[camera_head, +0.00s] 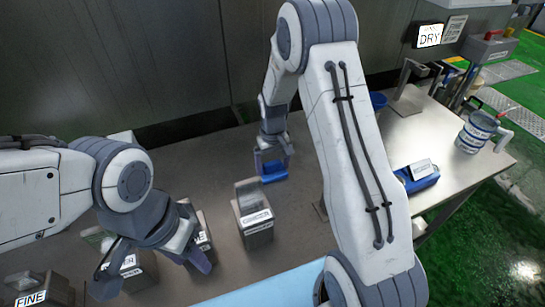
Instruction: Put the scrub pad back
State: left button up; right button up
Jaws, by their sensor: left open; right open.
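A small blue block (272,172), possibly the scrub pad, is on the grey table toward the back middle. My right gripper (273,160) is at the block with its jaws open; I cannot tell whether the fingers touch it. My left gripper (157,262) is open over the labelled bins at the lower left, with its fingers spread and pointing down. It partly covers the bins behind it.
A labelled grey bin (257,232) stands in the middle, and a bin marked FINE (35,292) at the lower left. My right arm hides much of the centre. A blue holder with a card (418,178) and a can (475,133) stand on the right bench.

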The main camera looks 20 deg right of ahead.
aim_at(273, 164)
pick_arm(q)
jog(key=shift+f+b, duration=0.9)
pick_arm(e)
notch_tip(273, 164, up, 12)
